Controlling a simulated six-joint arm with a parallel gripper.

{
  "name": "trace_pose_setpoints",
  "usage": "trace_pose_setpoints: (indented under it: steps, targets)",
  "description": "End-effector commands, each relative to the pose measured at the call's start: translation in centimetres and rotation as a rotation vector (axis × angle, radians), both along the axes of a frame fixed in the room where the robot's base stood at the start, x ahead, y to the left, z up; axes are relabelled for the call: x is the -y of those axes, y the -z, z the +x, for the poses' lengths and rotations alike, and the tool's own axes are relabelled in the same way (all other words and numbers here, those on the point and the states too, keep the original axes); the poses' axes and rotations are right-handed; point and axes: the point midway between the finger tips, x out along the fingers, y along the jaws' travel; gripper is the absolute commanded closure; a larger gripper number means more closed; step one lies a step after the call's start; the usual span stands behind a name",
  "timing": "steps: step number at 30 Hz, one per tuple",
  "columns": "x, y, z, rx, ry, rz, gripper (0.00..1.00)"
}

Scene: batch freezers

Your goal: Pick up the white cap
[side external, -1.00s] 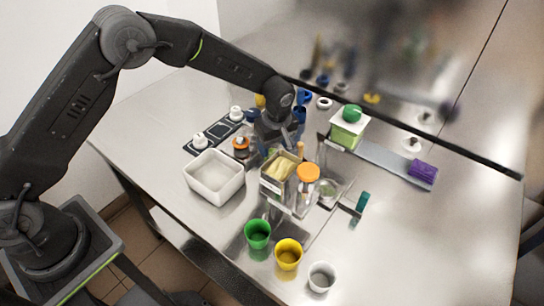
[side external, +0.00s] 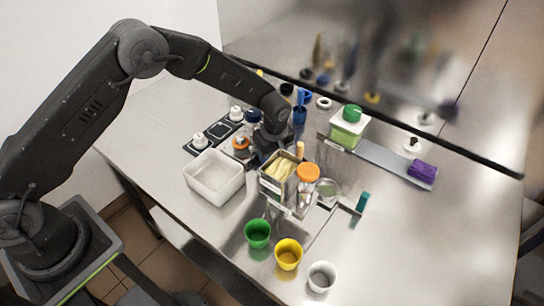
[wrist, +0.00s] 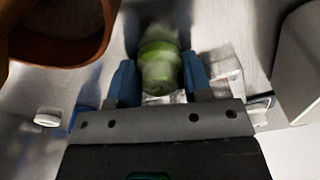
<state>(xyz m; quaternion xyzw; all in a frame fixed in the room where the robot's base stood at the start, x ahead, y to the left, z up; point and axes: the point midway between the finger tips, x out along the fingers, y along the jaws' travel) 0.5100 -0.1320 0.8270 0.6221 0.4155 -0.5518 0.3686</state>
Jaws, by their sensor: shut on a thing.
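My gripper (wrist: 160,87) shows its two blue fingertips in the wrist view, one on each side of a blurred, see-through green thing (wrist: 161,66). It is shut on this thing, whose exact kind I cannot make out. In the side view my gripper is low over the table behind the tin of yellow pieces, and its fingertips are hidden. A small white cap (wrist: 47,117) lies at the lower left in the wrist view, apart from the fingers. A white cap with a dark middle (side external: 412,145) lies at the right in the side view.
A white tub (side external: 214,190), a tin (side external: 270,188) and an orange-lidded jar (side external: 308,172) crowd close to my gripper. Green (side external: 257,234), yellow (side external: 289,254) and white (side external: 322,276) cups stand in front. A steel wall (side external: 370,60) closes the back.

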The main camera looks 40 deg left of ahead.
Motion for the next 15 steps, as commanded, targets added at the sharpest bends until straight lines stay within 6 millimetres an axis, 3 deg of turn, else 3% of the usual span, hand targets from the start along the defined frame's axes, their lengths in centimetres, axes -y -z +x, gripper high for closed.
trace_pose_setpoints:
  steps: [8,15]
  targets:
    - [0.0,-0.5,0.1,0.002,0.0,-0.001,0.78]
    - [0.0,-4.5,0.1,0.006,-0.001,-0.001,0.78]
